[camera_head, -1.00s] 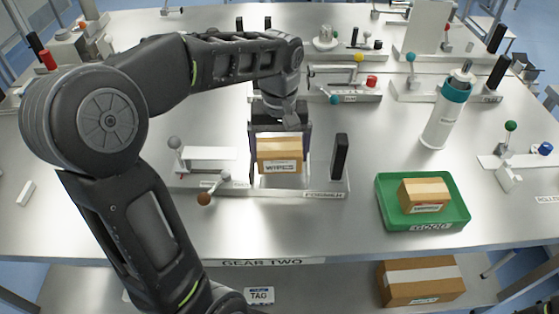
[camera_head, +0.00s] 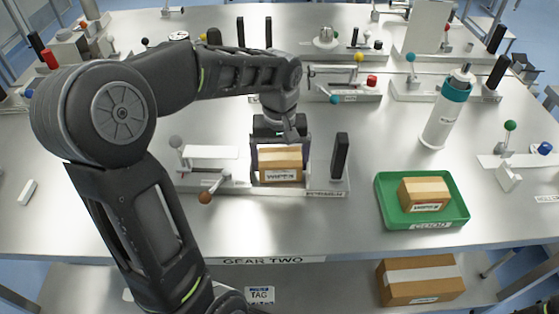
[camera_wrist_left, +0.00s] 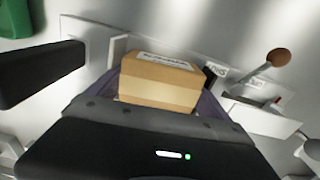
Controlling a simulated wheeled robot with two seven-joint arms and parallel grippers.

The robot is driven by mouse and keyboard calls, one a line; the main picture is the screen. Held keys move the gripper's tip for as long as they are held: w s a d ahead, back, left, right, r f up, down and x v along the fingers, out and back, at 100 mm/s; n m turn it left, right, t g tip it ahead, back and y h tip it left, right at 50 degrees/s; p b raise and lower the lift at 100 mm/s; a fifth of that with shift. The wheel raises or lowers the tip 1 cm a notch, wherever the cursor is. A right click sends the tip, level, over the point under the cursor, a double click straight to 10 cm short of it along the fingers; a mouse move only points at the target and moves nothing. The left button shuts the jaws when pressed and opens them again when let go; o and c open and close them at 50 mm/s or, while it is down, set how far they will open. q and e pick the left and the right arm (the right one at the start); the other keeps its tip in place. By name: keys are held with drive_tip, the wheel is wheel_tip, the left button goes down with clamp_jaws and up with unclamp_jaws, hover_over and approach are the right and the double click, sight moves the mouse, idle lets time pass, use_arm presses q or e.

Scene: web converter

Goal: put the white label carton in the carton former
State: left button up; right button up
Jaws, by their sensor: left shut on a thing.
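My left gripper (camera_head: 280,158) is shut on a brown carton with a white label (camera_head: 281,166), a finger on each side of it. The carton is upright at the carton former (camera_head: 325,193), between its white plate (camera_head: 210,153) and its black post (camera_head: 340,157). It looks low, close to the former's base; I cannot tell whether it touches. In the left wrist view the carton (camera_wrist_left: 160,82) sits between the dark fingers, with the former's plate (camera_wrist_left: 88,42) behind it. My right gripper is not in view.
A green tray (camera_head: 385,215) holding another brown carton (camera_head: 424,194) stands to the right. A lever with a brown knob (camera_head: 205,197) is at the former's front left. A white bottle with a teal collar (camera_head: 440,125) stands at the back right. The table's front strip is clear.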

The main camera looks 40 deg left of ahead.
sight(280, 157)
use_arm(q)
drive_tip(key=shift+s+f, duration=0.45)
drive_tip(key=shift+f, duration=0.35)
drive_tip(key=o, duration=1.2)
drive_tip(key=shift+r, duration=0.3)
drive_tip(key=r, duration=0.1)
drive_tip(key=w+r, duration=0.1)
drive_tip(key=r, duration=0.1)
drive_tip(key=shift+a, duration=0.15)
wheel_tip(280, 157, up, 10)
drive_tip(key=shift+f+p, duration=0.1)
drive_tip(key=shift+p, duration=0.8)
